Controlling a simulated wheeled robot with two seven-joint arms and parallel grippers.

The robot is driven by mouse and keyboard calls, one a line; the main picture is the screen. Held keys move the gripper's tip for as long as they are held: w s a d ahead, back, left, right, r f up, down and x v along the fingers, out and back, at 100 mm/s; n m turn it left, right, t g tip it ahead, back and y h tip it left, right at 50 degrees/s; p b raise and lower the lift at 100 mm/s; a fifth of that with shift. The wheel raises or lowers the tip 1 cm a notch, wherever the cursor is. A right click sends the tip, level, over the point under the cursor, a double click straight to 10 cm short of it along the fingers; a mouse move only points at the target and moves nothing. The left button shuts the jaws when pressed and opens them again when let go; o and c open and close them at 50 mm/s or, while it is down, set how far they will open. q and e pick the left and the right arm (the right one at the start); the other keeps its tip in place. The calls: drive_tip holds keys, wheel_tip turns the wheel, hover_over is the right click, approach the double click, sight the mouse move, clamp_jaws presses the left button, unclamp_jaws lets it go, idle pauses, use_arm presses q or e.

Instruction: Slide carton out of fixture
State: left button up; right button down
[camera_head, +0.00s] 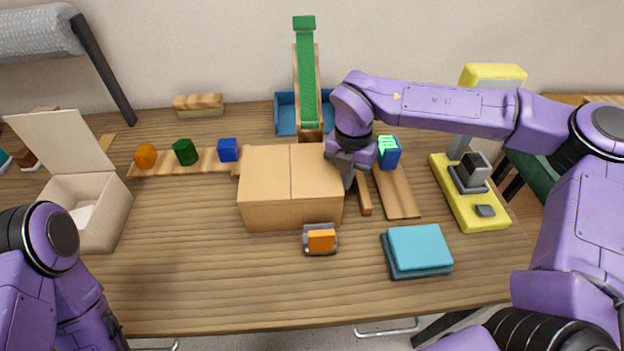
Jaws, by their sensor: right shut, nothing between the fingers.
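A closed tan carton (290,205) stands upright in the middle of the table, with a seam across its top. A wooden rail (363,196) runs along its right side, and a bit of wood shows at its left back corner. I cannot tell how far the fixture reaches behind the carton. My right gripper (348,182) is shut and empty, pointing down at the carton's right side near the back. I cannot tell whether it touches the carton. My left arm shows at the lower left, but its gripper is out of view.
An orange-faced device (320,240) sits just in front of the carton. Teal cloths (418,250) lie front right, and a yellow machine (469,195) stands farther right. An open white box (85,205) is at left. A green ramp (306,80) stands behind. The front left table is clear.

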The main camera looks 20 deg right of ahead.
sight(328, 168)
drive_tip(key=shift+w+a+b, duration=0.15)
drive_tip(key=shift+w+a, duration=0.15)
drive_tip(key=shift+a, duration=0.95)
drive_tip(key=shift+w+a+b, duration=0.15)
drive_tip(key=shift+w+a, duration=0.15)
drive_tip(key=shift+a, duration=1)
drive_tip(key=shift+w+a+b, duration=0.15)
drive_tip(key=shift+w+a, duration=0.15)
drive_tip(key=shift+a, duration=0.95)
drive_tip(key=shift+s+d+p, duration=0.2)
drive_tip(key=shift+d+p, duration=0.05)
drive_tip(key=shift+d, duration=0.65)
drive_tip(key=shift+s+d+p, duration=0.2)
drive_tip(key=shift+d, duration=0.7)
wheel_tip(328, 168, up, 12)
drive_tip(key=p, duration=0.9)
drive_tip(key=shift+r+p, duration=0.1)
drive_tip(key=shift+p, duration=0.2)
